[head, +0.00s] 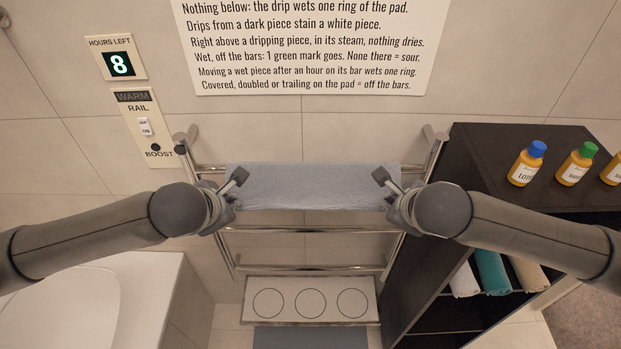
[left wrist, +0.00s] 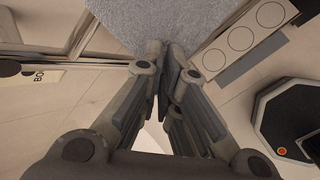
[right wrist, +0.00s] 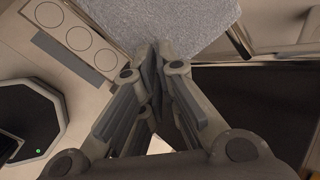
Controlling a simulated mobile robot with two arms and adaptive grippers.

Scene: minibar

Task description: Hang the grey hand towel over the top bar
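The grey hand towel (head: 310,188) is spread wide in front of the rail in the head view, its upper edge level with the top bar (head: 412,168). It hides the bar's middle; I cannot tell whether any cloth lies behind the bar. My left gripper (head: 236,187) is at the towel's left end, and my right gripper (head: 385,187) at its right end. In the left wrist view the fingertips (left wrist: 165,48) close together at the towel's edge (left wrist: 165,20). In the right wrist view the fingertips (right wrist: 161,48) do the same at the towel (right wrist: 195,22).
Lower bars (head: 310,229) of the rail are bare. A white pad with ringed circles (head: 310,283) lies below. A dark shelf unit (head: 480,150) with bottles (head: 528,163) and rolled towels (head: 492,272) stands close at the right. A white basin (head: 100,290) is at lower left.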

